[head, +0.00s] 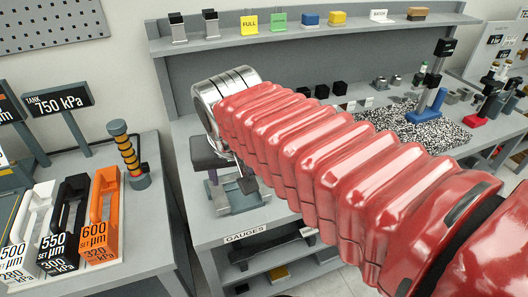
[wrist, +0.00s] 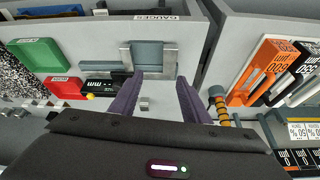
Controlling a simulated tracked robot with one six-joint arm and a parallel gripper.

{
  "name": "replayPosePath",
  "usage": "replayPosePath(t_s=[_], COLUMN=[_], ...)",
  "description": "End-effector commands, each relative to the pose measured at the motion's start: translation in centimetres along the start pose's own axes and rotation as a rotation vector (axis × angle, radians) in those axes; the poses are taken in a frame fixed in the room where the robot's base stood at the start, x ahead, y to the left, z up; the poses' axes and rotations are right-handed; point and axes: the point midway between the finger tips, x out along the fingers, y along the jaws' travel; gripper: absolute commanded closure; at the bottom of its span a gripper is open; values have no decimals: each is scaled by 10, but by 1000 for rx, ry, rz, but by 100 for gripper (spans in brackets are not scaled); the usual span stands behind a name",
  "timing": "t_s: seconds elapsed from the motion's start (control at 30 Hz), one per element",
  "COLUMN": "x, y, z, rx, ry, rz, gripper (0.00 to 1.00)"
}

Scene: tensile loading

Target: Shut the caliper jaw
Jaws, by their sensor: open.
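What looks like the caliper (wrist: 168,68) is a grey and steel gauge on the gauges bench, at the upper middle of the wrist view. In the head view its grey base (head: 236,199) shows below my wrist, partly hidden by it.
Green (wrist: 36,53) and red (wrist: 64,87) trays lie left of the gauge in the wrist view. A side table with white, black and orange (head: 106,213) handled weights and a yellow-striped post (head: 129,153) stands at left in the head view. A shelf (head: 310,38) runs behind my arm.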

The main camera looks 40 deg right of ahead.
Motion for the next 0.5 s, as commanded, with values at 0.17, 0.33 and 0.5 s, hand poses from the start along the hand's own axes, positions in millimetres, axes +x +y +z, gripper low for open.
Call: replayPosePath(t_s=[0.17,0.33,0.5], x=[8,18,28], y=[22,46,68], z=[-45,-85,-115], rx=[191,373,521], ry=[-22,-29,-24], rz=[88,174,244], gripper=[57,57,57])
